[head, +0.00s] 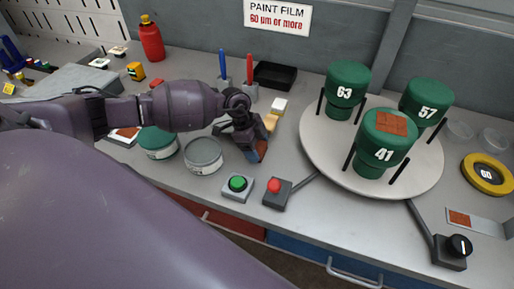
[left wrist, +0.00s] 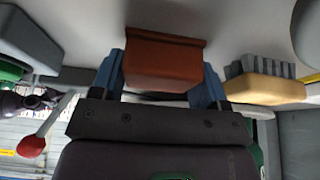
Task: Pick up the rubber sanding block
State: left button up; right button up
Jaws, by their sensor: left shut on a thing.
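The rubber sanding block is reddish brown. In the left wrist view the block (left wrist: 162,64) sits between the two blue finger pads of my left gripper (left wrist: 162,80). In the head view my left gripper (head: 257,148) points down at the bench, and only part of the block (head: 262,150) shows beside the fingers. The gripper is shut on the block. The block is at or close to the bench top; I cannot tell whether it touches. My right gripper is in neither view.
A yellow-handled brush (head: 271,122) lies close beside the gripper. A green button box (head: 237,187) and a red button box (head: 276,193) stand in front. A grey tin (head: 203,156) is left. The round turntable (head: 318,150) with green cylinders is right.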

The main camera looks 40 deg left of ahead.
aim_at(257, 146)
pick_arm(q)
jog(key=shift+r+p, duration=0.3)
jog(key=shift+r, duration=4.7)
